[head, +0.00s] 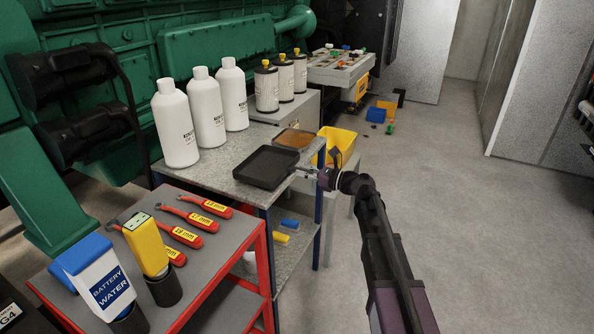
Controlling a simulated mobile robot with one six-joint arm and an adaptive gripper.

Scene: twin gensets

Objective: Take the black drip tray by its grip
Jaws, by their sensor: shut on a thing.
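The black drip tray (266,166) is a shallow square tray, lying about level at the front edge of the grey bench top. Its grip points right, toward my arm. My gripper (305,173) comes in from the right and is shut on the grip at the tray's right corner. The grip itself is mostly hidden by the fingers and too small to make out. I cannot tell whether the tray rests on the bench or is just above it.
A brown tray (294,138) sits behind the black one. A yellow bin (340,145) is at the bench's right. A red cart (215,262) with wrenches is in front. Floor at right is clear.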

